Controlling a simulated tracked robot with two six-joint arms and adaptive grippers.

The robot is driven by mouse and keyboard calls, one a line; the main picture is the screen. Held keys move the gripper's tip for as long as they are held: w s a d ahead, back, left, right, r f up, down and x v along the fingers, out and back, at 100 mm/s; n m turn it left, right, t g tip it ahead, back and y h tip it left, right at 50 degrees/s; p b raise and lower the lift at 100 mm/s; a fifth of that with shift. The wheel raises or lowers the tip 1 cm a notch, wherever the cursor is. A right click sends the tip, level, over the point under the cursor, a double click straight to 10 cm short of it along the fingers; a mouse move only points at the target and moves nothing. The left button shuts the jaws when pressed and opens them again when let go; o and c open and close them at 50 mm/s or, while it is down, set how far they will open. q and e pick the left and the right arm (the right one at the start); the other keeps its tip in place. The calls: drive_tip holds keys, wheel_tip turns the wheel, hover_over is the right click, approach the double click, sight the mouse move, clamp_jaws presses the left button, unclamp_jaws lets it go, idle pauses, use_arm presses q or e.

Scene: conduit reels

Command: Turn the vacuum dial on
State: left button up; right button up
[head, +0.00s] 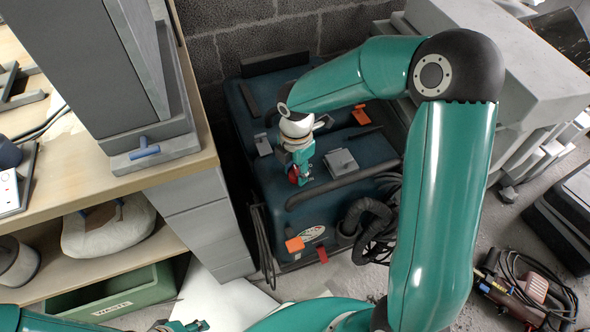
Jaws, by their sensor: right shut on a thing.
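The vacuum (270,190) is a dark blue-teal box unit on the floor between the bench and the grey blocks. A small red dial (293,175) shows on its top, mostly hidden by my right gripper (299,174). The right gripper reaches down from above and is shut on the dial. Which way the dial points cannot be seen. My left gripper (182,326) is at the bottom edge, far from the vacuum and partly cut off; its opening is unclear.
A black ribbed hose (362,215) and cables lie at the vacuum's front right. The wooden bench (190,170) stands close on the left, with a green crate (112,297) below. Grey blocks (530,80) stand right. A red tool with cable (530,288) lies on the floor.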

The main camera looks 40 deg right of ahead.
drive_tip(key=shift+m, duration=0.3)
drive_tip(key=shift+w+m, duration=0.1)
drive_tip(key=shift+m, duration=0.9)
drive_tip(key=m, duration=0.2)
drive_tip(key=shift+m+p, duration=0.3)
drive_tip(key=shift+p, duration=0.05)
drive_tip(key=m, duration=0.5)
drive_tip(key=shift+m, duration=0.3)
drive_tip(key=m+b, duration=0.1)
drive_tip(key=m, duration=0.5)
drive_tip(key=m+b, duration=0.1)
drive_tip(key=m, duration=0.2)
drive_tip(key=shift+m, duration=0.4)
drive_tip(key=shift+m+b, duration=0.35)
drive_tip(key=shift+m, duration=1.15)
